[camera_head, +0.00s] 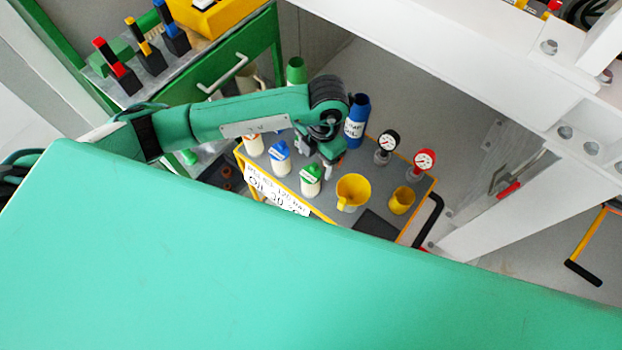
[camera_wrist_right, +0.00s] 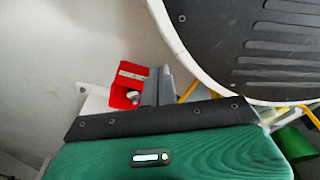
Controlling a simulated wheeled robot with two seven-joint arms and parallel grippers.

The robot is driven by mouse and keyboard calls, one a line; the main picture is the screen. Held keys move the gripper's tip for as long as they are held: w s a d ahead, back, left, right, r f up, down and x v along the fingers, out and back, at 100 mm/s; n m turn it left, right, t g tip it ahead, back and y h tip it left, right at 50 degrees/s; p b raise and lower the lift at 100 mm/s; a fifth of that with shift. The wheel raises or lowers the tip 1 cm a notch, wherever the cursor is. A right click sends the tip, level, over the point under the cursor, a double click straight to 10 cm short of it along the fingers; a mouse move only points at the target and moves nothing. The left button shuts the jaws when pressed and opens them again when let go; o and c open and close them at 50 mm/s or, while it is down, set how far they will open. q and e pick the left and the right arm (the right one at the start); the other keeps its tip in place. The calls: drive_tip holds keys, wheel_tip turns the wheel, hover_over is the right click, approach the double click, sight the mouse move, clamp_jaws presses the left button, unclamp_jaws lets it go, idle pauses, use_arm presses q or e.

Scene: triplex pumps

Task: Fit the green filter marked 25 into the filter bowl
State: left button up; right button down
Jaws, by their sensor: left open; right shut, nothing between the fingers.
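In the head view a white piece with a green top (camera_head: 311,178) stands on the grey cart top (camera_head: 340,213), probably the green filter; its mark is too small to read. My left gripper (camera_head: 328,168) hangs open just right of and above this piece, pointing down; I cannot tell whether it touches. The filter bowl cannot be made out for certain. My right gripper (camera_wrist_right: 158,86) shows in the right wrist view, shut and empty, with a red block-like part (camera_wrist_right: 130,86) beside or behind it.
White pieces with blue (camera_head: 280,158) and red (camera_head: 253,145) tops stand to the left. A blue bottle (camera_head: 357,120), two gauges (camera_head: 386,146), a yellow funnel (camera_head: 352,191) and a yellow cup (camera_head: 402,200) share the cart. A white beam (camera_head: 460,70) runs behind; a green workbench (camera_head: 235,62) is upper left.

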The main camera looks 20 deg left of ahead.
sight(315, 168)
use_arm(q)
drive_tip(key=f, duration=0.4)
drive_tip(key=shift+s+a+f, duration=0.15)
drive_tip(key=shift+s, duration=0.1)
drive_tip(key=f, duration=0.2)
drive_tip(key=a+f+p, duration=0.1)
drive_tip(key=f, duration=0.1)
drive_tip(key=shift+s, duration=0.3)
drive_tip(key=shift+f, duration=0.5)
use_arm(e)
drive_tip(key=shift+s+d+f, duration=0.15)
drive_tip(key=shift+s, duration=0.3)
drive_tip(key=shift+s+d+f, duration=0.15)
drive_tip(key=shift+s, duration=0.3)
use_arm(q)
drive_tip(key=c, duration=1.1)
drive_tip(key=shift+c, duration=0.2)
drive_tip(key=shift+r, duration=0.15)
